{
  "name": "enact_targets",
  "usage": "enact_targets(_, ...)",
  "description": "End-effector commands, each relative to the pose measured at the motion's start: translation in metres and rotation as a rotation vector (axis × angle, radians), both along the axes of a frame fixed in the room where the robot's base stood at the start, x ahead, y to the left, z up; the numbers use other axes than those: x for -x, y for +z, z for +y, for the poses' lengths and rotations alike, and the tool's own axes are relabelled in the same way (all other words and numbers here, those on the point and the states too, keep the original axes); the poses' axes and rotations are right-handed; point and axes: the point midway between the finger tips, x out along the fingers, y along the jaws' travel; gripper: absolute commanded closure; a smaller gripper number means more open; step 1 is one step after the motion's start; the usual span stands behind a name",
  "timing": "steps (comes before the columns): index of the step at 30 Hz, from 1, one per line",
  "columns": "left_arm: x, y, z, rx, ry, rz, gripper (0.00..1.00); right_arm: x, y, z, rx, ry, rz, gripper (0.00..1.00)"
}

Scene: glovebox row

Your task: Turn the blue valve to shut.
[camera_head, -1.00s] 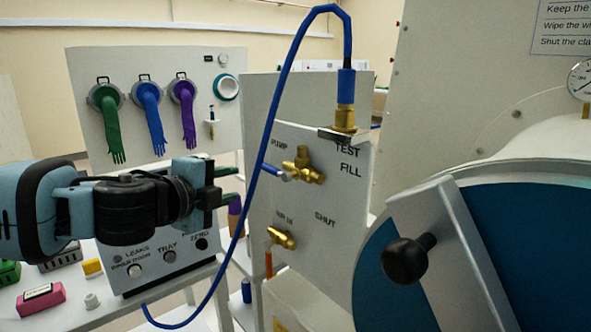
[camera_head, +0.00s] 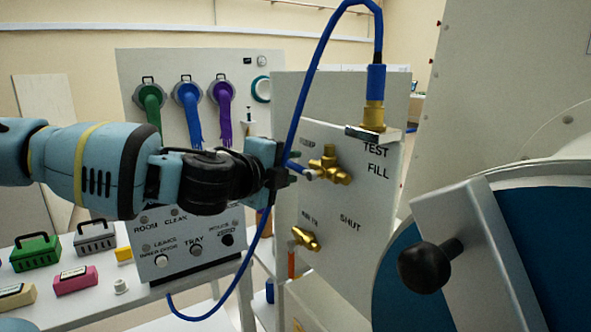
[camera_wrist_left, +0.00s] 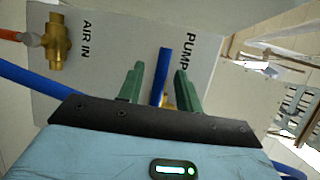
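The blue valve has a brass body (camera_head: 333,170) on the grey panel (camera_head: 345,262), beside the worn-looking PUMP label. Its blue lever (camera_head: 297,166) points left from the body, with the words TEST, FILL and SHUT around on the panel. My left gripper (camera_head: 292,174) is at the lever's outer end. In the left wrist view the blue lever (camera_wrist_left: 162,73) stands between the two green fingers of my left gripper (camera_wrist_left: 158,78), with a gap on each side. The fingers are open, and the brass body is mostly hidden behind them. My right gripper is not in view.
A blue hose (camera_head: 318,65) loops from the top fitting (camera_head: 374,110) down past my left gripper. A second brass valve (camera_head: 306,239) with an orange handle sits below, by AIR IN. A large blue round door (camera_head: 545,230) with a black knob (camera_head: 427,268) stands right.

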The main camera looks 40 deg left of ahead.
Motion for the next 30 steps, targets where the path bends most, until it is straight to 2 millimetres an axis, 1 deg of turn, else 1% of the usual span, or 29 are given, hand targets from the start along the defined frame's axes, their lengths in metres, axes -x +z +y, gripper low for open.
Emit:
enact_targets(3,-0.012,-0.003,0.0,-0.001,0.001,0.002,0.65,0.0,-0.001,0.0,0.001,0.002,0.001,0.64)
enact_targets(6,-0.016,-0.003,0.0,0.0,0.0,-0.001,0.65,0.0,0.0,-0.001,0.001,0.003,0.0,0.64)
enact_targets(15,-0.018,-0.002,0.0,0.0,-0.001,-0.002,0.65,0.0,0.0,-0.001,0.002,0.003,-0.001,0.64)
enact_targets(17,-0.018,-0.002,0.0,0.0,0.0,-0.002,0.72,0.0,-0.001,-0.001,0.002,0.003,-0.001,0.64)
enact_targets(23,-0.018,-0.002,0.0,0.0,0.0,-0.002,0.98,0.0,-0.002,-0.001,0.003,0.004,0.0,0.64)
enact_targets(24,-0.018,-0.002,0.0,0.0,0.0,-0.002,1.0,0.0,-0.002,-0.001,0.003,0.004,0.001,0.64)
enact_targets(30,-0.018,-0.002,0.0,0.0,0.0,-0.002,1.0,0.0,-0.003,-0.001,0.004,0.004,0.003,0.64)
